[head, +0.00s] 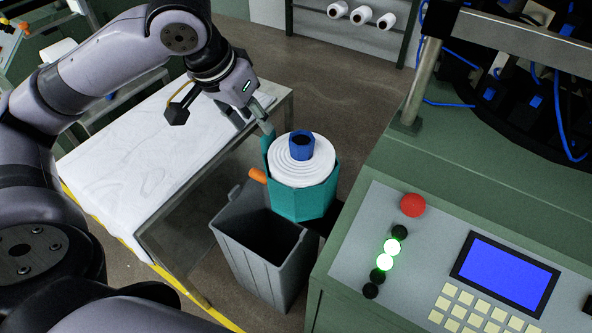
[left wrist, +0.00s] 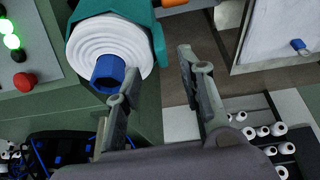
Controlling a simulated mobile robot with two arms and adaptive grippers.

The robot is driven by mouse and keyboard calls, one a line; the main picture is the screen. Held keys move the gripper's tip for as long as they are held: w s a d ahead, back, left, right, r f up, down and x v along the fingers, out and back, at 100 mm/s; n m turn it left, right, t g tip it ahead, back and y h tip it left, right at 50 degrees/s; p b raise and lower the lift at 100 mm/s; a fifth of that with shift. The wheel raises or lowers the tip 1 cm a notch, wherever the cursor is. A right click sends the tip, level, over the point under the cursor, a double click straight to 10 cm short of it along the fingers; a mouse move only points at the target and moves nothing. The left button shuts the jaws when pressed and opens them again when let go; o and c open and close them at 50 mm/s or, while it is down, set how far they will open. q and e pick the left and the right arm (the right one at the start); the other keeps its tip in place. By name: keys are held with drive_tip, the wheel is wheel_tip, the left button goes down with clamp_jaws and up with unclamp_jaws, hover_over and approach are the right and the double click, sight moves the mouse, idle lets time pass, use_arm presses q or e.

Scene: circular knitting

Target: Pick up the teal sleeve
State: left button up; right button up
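The teal sleeve (head: 308,203) is a faceted open container around a white yarn roll (head: 283,172) with a blue core (head: 301,145). It sits beside the green machine, above and behind a grey bin. My left gripper (head: 266,118) is at the sleeve's upper left rim in the head view. In the left wrist view its two fingers (left wrist: 157,62) are spread apart, and the sleeve's rim (left wrist: 157,36) appears between the fingertips. I cannot tell whether they touch it. The blue core also shows in the left wrist view (left wrist: 106,73). My right gripper is not in view.
A grey open bin (head: 242,246) stands just in front of the sleeve. An orange peg (head: 258,175) juts out beside it. A white-topped table (head: 135,150) is at left. The machine's control panel (head: 440,260) is at right. White rolls (head: 361,15) hang at the back.

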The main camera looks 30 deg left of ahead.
sight(264, 136)
use_arm(q)
drive_tip(key=shift+w+f, duration=0.15)
drive_tip(key=shift+f, duration=0.4)
drive_tip(key=x, duration=0.3)
drive_tip(key=shift+w+f+p, duration=0.25)
drive_tip(key=shift+p, duration=0.05)
drive_tip(key=shift+w+f, duration=0.1)
drive_tip(key=shift+f, duration=0.2)
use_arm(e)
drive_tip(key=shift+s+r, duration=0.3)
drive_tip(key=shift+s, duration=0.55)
use_arm(q)
drive_tip(key=shift+c, duration=0.2)
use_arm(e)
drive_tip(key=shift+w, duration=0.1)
use_arm(q)
drive_tip(key=c, duration=0.4)
clamp_jaws()
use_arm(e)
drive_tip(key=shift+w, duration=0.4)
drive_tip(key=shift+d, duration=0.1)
